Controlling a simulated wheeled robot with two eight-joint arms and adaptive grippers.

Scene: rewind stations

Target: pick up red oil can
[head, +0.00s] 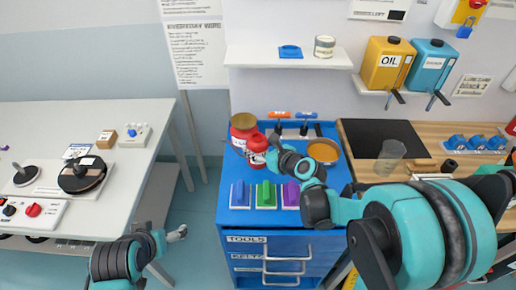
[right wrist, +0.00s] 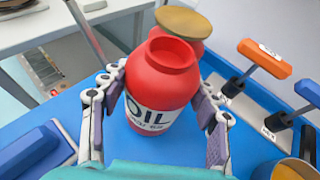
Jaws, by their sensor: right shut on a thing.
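The red oil can (head: 257,143) is on the blue tool cabinet (head: 226,204), near its back left. In the right wrist view the red oil can (right wrist: 160,75) is upright with an open round mouth and a white OIL label. My right gripper (right wrist: 160,100) has a finger on each side of the can and is shut on it. In the head view the right gripper (head: 270,153) partly covers the can. I cannot tell whether the can's base touches the cabinet top. My left gripper (head: 177,233) is low, left of the cabinet, apart from everything; its jaws are too small to judge.
A gold-lidded red can (right wrist: 185,22) stands close behind the oil can. Orange-handled (right wrist: 264,58) and blue-handled tools are right of it. An orange bowl (head: 323,150) and blue, green and purple blocks (head: 265,194) share the cabinet top. A white table (head: 130,185) is left.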

